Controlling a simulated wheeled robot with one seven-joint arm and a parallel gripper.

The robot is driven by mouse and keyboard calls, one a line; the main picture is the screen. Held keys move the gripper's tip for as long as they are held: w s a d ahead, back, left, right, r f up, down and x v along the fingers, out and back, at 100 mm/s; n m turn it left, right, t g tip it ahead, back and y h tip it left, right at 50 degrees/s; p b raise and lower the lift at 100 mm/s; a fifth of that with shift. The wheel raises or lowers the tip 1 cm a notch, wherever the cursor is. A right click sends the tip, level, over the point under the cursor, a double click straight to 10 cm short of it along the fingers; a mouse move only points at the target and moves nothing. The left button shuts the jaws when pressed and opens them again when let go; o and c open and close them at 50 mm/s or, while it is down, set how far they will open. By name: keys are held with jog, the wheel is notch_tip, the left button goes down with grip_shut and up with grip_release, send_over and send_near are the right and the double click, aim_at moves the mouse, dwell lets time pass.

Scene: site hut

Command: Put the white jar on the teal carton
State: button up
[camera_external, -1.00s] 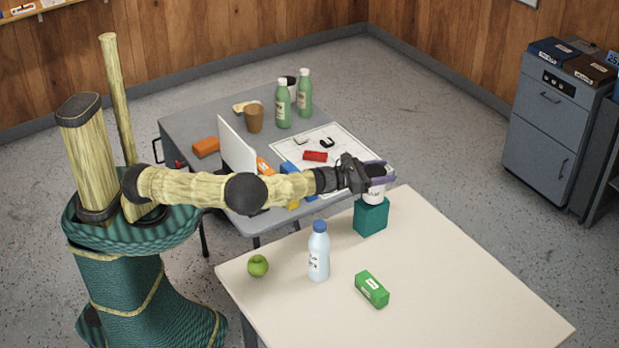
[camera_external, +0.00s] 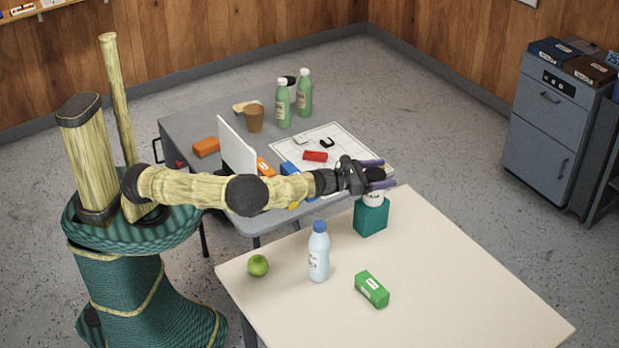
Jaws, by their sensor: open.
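The white jar (camera_external: 374,198) stands on top of the teal carton (camera_external: 370,218), at the back left corner of the cream table. The jar looks upright; its upper part is largely hidden by my gripper. My gripper (camera_external: 382,174) is open, with its purple fingers spread at the height of the jar's top. Whether a finger still touches the jar cannot be told from this view.
The cream table (camera_external: 450,270) also bears a white bottle with a blue cap (camera_external: 318,252), a green apple (camera_external: 258,266) and a green box (camera_external: 372,290). A grey table (camera_external: 190,130) behind holds bottles, a brown cup (camera_external: 254,118) and an upright white panel (camera_external: 237,147). The cream table's right side is clear.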

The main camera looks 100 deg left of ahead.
jog(key=b+v, duration=0.1)
jog(key=v, duration=1.1)
dwell(0.4)
jog(key=s+a+f+n+g+y, duration=0.1)
jog(key=s+a+f+n+g, duration=0.2)
jog(key=s+f+n+g, duration=0.55)
jog(key=s+d+f+n+h, duration=0.1)
jog(key=d+f+n+h, duration=0.3)
jog(key=n, duration=0.7)
jog(key=s+d+r+n+g+h, duration=0.2)
jog(key=s+d+r+n, duration=0.3)
jog(key=s+d, duration=0.2)
jog(key=s+d+r+n+g+h, duration=0.2)
jog(key=s+d+r+n, duration=0.3)
jog(key=d, duration=0.5)
jog(key=s+n+g, duration=0.1)
jog(key=s, duration=0.1)
jog(key=shift+s+h, duration=0.3)
jog(key=shift+h, duration=0.1)
